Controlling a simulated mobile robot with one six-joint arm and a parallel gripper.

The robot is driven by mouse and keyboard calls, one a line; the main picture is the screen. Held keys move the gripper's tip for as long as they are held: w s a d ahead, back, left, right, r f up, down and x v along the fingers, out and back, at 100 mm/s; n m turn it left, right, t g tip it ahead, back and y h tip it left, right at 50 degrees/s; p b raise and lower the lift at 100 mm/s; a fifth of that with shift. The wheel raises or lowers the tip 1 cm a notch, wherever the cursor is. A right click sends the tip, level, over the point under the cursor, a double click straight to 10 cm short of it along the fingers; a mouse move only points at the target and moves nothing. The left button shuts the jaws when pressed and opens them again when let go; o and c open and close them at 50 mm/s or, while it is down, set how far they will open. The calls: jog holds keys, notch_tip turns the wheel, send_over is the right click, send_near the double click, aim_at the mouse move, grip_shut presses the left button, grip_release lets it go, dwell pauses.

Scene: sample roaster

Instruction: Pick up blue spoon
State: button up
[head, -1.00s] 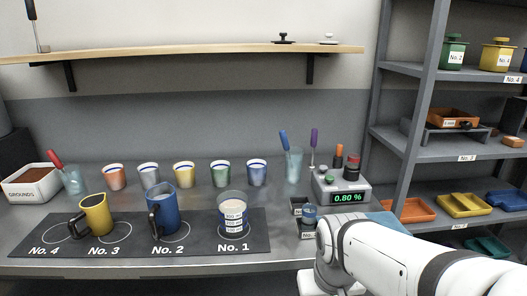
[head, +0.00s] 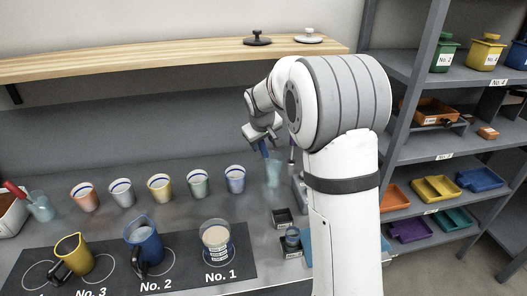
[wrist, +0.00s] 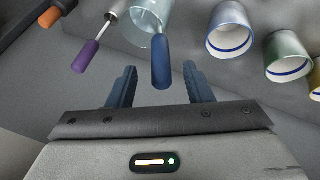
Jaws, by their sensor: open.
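The blue spoon (head: 264,149) stands with its handle up in a clear glass (head: 273,172) at the back of the counter. In the wrist view the blue handle (wrist: 161,62) points toward my gripper (wrist: 160,84), and its end lies in line with the gap between the two fingers. My gripper is open and empty. In the head view my gripper (head: 262,136) is right at the top of the handle. The spoon's lower part is inside the glass (wrist: 150,14). I cannot tell how deep the handle sits between the fingers.
A purple-handled tool (wrist: 86,55) and an orange-handled one (wrist: 50,17) are close on the left in the wrist view. A row of cups (head: 198,183) runs beside the glass. A wooden shelf (head: 170,62) hangs above, and a rack (head: 420,150) stands at right.

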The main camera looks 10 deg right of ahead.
aim_at(264, 151)
jog(key=p+x, duration=0.1)
jog(key=x, duration=0.5)
jog(key=shift+w+f, duration=0.1)
jog(key=shift+f, duration=0.25)
grip_shut()
